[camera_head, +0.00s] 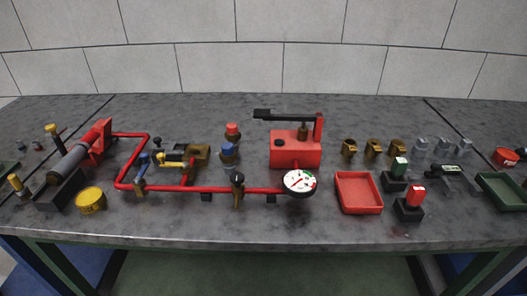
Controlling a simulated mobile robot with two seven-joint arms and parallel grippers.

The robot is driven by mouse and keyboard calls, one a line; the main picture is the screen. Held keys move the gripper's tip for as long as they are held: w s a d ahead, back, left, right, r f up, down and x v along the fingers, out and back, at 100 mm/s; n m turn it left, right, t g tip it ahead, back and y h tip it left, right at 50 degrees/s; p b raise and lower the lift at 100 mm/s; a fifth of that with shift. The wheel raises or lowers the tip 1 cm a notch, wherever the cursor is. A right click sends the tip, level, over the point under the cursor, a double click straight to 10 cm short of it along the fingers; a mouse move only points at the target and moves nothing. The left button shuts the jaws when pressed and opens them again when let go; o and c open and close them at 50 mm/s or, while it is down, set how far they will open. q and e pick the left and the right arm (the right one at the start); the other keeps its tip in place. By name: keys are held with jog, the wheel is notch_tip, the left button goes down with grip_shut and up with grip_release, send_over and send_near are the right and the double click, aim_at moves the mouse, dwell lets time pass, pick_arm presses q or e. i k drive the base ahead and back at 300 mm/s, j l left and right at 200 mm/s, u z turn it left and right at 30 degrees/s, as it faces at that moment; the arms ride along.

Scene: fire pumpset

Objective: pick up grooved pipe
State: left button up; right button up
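A grey cylindrical pipe (73,158) lies at a slant at the left of the table, its near end over a black block (58,192) and its far end at a red bracket-like part (98,141). It looks most like the grooved pipe, but grooves are too small to make out. A thin red pipe run (215,189) is fixed along the middle of the table and bends back at the left. Neither of my grippers shows in the head view.
A yellow round part (90,200) stands right of the black block. A red pump-like unit (295,151), a white gauge (299,181), a red tray (358,192) and a green tray (502,190) stand farther right. The table's front strip (240,225) is mostly clear.

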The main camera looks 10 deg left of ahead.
aim_at(54, 177)
jog(key=j+u, duration=0.1)
jog(key=u, duration=0.7)
jog(key=i+j+u, duration=0.1)
jog(key=u, duration=0.3)
